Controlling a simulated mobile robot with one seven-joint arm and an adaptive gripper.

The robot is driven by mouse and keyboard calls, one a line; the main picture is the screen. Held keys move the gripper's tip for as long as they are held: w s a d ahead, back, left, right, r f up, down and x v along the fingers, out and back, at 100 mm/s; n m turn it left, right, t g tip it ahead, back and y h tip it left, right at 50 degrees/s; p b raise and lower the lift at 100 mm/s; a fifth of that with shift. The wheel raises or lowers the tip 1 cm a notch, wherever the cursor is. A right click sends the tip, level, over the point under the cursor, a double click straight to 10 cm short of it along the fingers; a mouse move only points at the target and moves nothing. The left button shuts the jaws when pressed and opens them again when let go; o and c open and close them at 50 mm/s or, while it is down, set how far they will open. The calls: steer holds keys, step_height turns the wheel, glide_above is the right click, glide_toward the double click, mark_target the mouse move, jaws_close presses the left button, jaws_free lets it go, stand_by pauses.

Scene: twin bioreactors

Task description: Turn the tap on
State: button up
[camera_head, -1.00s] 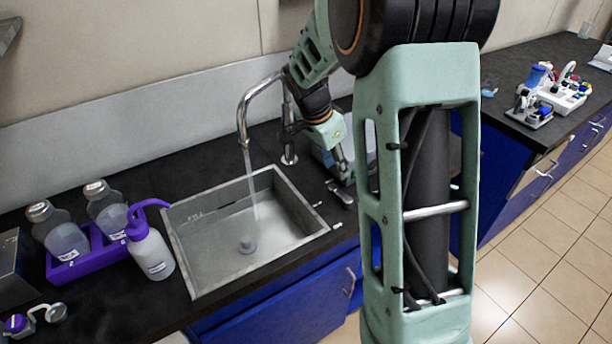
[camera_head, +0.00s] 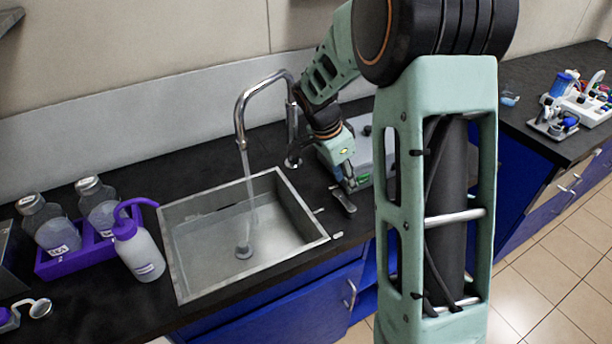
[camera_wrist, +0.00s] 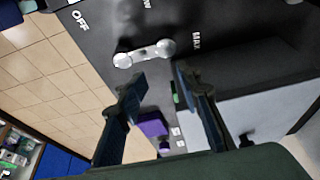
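The silver tap (camera_head: 262,88) arches over the sink, and a stream of water (camera_head: 250,190) runs from its spout. In the wrist view the lever (camera_wrist: 145,53) lies just beyond my fingertips, between printed labels reading OFF and apparently MAX. My gripper (camera_head: 347,184) points down close to the lever. In the wrist view my gripper (camera_wrist: 160,75) has its two dark fingers apart with nothing held. Whether a finger touches the lever I cannot tell.
The grey sink (camera_head: 180,255) holds shallow water. A purple rack (camera_head: 60,264) with bottles and a wash bottle (camera_head: 139,250) stand to its left. A light grey box (camera_head: 366,140) stands behind my gripper. Lab equipment (camera_head: 575,105) sits on the far right counter.

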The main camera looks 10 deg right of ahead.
steer(key=w+v, duration=0.1)
steer(key=v, duration=0.5)
steer(key=s+a+b, duration=0.3)
steer(key=s+a, duration=0.1)
steer(key=a, duration=0.4)
steer(key=shift+a+f+n, duration=0.3)
steer(key=shift+a+n, duration=0.1)
steer(key=shift+c, duration=0.4)
